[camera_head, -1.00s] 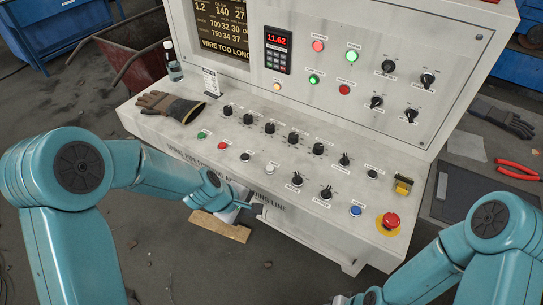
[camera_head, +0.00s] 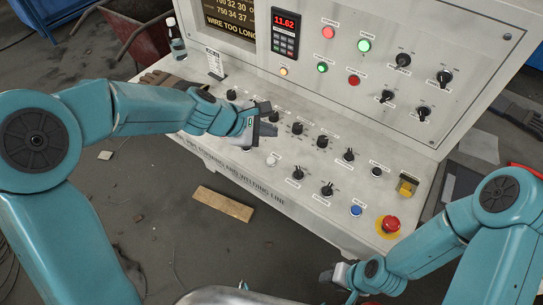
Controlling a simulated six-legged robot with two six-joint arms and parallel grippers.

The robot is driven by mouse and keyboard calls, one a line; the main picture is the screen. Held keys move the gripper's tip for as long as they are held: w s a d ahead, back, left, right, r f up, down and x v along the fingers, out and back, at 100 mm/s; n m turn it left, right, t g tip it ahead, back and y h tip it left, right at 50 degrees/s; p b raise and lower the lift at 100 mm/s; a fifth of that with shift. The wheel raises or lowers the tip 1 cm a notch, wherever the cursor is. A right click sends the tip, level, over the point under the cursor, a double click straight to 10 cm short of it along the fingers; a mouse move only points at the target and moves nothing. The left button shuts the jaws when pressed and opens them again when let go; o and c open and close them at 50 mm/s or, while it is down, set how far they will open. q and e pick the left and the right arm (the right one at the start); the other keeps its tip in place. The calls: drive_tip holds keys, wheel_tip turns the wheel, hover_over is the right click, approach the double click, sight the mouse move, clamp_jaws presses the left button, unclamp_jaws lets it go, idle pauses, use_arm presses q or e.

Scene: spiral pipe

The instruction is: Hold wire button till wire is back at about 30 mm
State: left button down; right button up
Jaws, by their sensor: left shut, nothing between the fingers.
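The sloped control desk (camera_head: 330,215) carries rows of knobs and push buttons; their labels are too small to read, so I cannot tell which is the wire button. A white button (camera_head: 272,160) and a blue button (camera_head: 356,210) show in the lower row. The dark screen (camera_head: 237,15) shows "WIRE TOO LONG" in yellow. My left gripper (camera_head: 267,119) is shut and empty over the desk's left part, just above and left of the white button. It and its arm hide the desk's left buttons. My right gripper (camera_head: 338,278) is low at the desk's front edge, its fingers unclear.
A red digital display (camera_head: 286,22) reads 11.62. A red emergency stop (camera_head: 391,224) on a yellow ring and a yellow switch (camera_head: 407,185) sit at the desk's right. A glove (camera_head: 155,78) and a bottle (camera_head: 177,42) are at the left. A wooden board (camera_head: 223,203) lies on the floor.

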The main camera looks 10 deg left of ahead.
use_arm(q)
drive_tip(key=b, duration=0.8)
hover_over(268, 162)
wheel_tip(268, 162, down, 8)
drive_tip(key=shift+f, duration=0.5)
drive_tip(key=shift+r, duration=0.1)
drive_tip(key=shift+b, duration=0.3)
idle(0.9)
drive_tip(key=shift+f+b, duration=0.35)
drive_tip(key=shift+f, duration=0.1)
